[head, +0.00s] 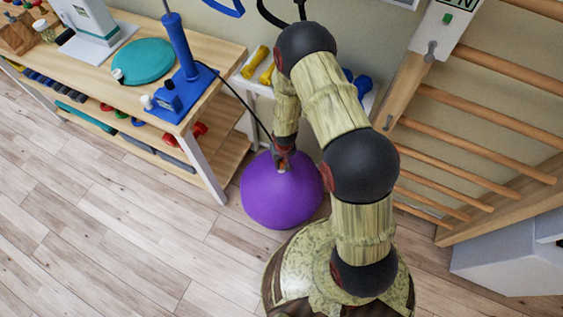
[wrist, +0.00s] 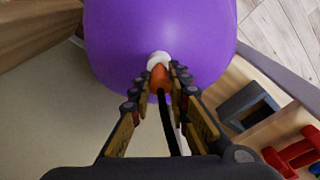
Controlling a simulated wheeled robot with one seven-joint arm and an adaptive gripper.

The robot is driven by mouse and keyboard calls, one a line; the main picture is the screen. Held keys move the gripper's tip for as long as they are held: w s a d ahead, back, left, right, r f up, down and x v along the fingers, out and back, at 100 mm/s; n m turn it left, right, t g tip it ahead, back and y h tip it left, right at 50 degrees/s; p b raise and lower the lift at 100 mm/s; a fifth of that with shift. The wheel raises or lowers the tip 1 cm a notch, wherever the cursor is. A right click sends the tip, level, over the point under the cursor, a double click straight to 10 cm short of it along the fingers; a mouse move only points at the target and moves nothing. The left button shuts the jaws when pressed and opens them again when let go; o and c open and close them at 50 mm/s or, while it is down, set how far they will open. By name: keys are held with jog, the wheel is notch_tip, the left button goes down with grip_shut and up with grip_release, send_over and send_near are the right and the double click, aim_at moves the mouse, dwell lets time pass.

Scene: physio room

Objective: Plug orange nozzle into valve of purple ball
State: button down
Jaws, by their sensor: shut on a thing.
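The purple ball (head: 281,200) rests on the wood floor beside the shelf bench, and it fills the top of the wrist view (wrist: 200,30). Its pale valve (wrist: 158,60) faces my gripper. My gripper (wrist: 163,76) is shut on the orange nozzle (wrist: 159,80), with a black hose running back between the fingers. The nozzle's tip meets the white valve in the wrist view; how deep it sits is hidden. In the head view my gripper (head: 284,160) is at the ball's upper side. The blue pump (head: 181,60) stands on the bench, its hose leading down toward the ball.
The wooden bench (head: 70,80) holds a teal disc (head: 143,61). Its leg stands just left of the ball. A white rack with yellow and blue dumbbells (head: 256,62) is behind. Wooden wall bars (head: 480,100) are at right. The floor at left is clear.

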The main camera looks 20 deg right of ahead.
jog(key=shift+f+b, duration=0.3)
jog(key=shift+f, duration=0.05)
dwell(0.4)
jog(key=c, duration=1.7)
grip_release()
jog(key=shift+o, duration=0.7)
jog(key=shift+r, duration=0.15)
jog(key=shift+r+p, duration=3.4)
jog(key=shift+p, duration=0.05)
